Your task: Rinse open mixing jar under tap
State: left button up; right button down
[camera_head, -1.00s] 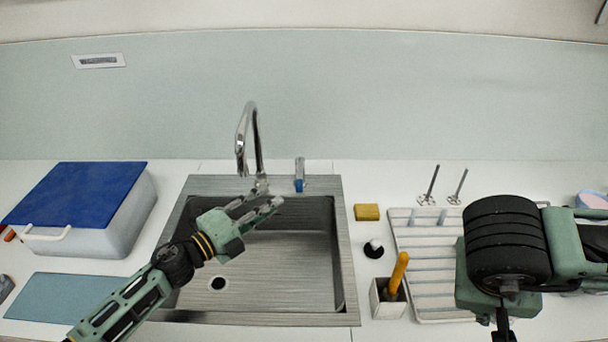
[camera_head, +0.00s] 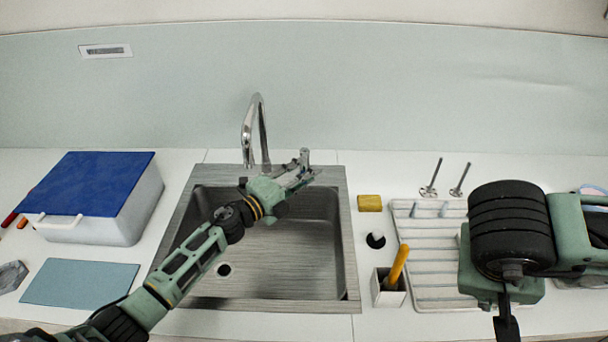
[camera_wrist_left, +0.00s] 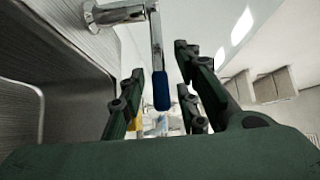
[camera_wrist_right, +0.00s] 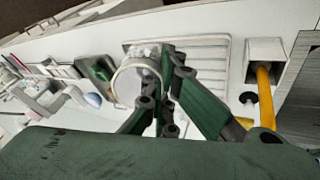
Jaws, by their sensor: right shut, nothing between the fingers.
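The chrome tap (camera_head: 258,128) arches over the back of the steel sink (camera_head: 340,290). Its upright side handle (camera_head: 304,155) stands to the right of the spout. My left gripper (camera_head: 303,180) is at this handle, open. In the left wrist view the handle's blue tip (camera_wrist_left: 161,90) lies between the spread fingers (camera_wrist_left: 160,78); contact cannot be told. My right gripper (camera_wrist_right: 160,75) is shut and empty. Behind its fingers is a round, pale, metal-rimmed vessel (camera_wrist_right: 127,84), perhaps the mixing jar. In the head view my right arm hides that area. No water shows.
A white rack (camera_head: 430,285) with two metal stirrers (camera_head: 430,185) lies right of the sink. A yellow sponge (camera_head: 369,203) and a holder (camera_head: 388,292) with an orange-handled tool stand between. A blue-lidded box (camera_head: 100,230) and blue mat (camera_head: 75,283) are left. The sink is empty.

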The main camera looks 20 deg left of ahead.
pick_arm(q)
grip_shut()
jog(key=shift+d, duration=0.1)
dwell(0.4)
